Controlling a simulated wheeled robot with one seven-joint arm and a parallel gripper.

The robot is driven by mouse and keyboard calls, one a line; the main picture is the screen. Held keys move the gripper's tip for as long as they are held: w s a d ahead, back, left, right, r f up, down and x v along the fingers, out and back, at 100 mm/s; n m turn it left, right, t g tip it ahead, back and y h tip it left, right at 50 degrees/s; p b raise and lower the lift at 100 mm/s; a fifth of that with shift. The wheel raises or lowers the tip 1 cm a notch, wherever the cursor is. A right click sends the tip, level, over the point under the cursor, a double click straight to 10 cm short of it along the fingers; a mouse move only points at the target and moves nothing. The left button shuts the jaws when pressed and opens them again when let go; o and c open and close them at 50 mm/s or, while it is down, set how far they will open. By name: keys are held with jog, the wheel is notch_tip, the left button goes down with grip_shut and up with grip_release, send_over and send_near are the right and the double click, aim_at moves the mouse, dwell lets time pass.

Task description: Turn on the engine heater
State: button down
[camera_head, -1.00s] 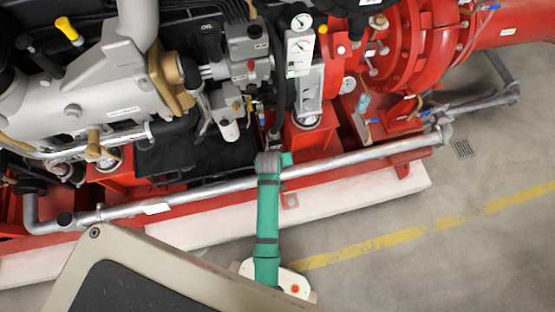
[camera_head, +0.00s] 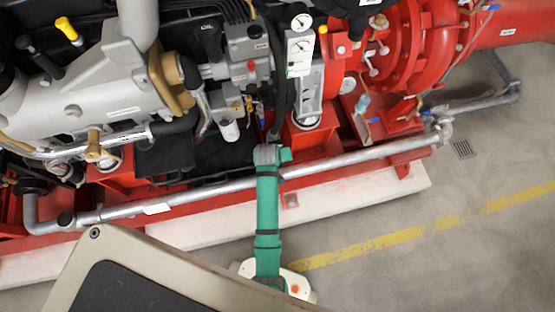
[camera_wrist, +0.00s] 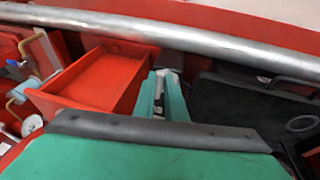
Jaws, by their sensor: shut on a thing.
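My gripper (camera_wrist: 166,82) shows in the wrist view between an open red box-shaped frame part and a dark block. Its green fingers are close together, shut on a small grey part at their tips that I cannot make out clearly. In the head view my gripper (camera_head: 274,134) is a small shape beyond my green arm, low on the engine's near side beside the red pedestal; its tips are hard to see there. I cannot pick out with certainty which part is the engine heater or its control. Small valves with blue and yellow handles (camera_head: 259,108) sit just above my gripper.
A long silver pipe (camera_head: 335,160) runs along the front of the red base, beneath my arm; it also crosses the wrist view (camera_wrist: 130,30). A white cylinder (camera_head: 229,131) hangs left of my gripper. A gauge panel (camera_head: 300,50) stands above. The floor (camera_head: 430,265) at right is clear.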

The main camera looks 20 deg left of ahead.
jog(key=shift+w+a+r+g+h, duration=0.2)
jog(key=shift+w+r+g+h, duration=0.25)
jog(key=shift+r+g+h, duration=0.5)
jog(key=shift+w+a+r+n+g+h, duration=0.2)
jog(key=shift+g+h, duration=0.2)
jog(key=shift+g, duration=0.4)
jog(key=shift+w+a+r+n+g+h, duration=0.15)
jog(key=shift+g+h, duration=0.2)
jog(key=shift+g, duration=0.4)
jog(key=shift+d+f, duration=0.1)
jog(key=c, duration=1.8)
grip_release()
jog(key=shift+s+f, duration=0.1)
jog(key=shift+s, duration=0.05)
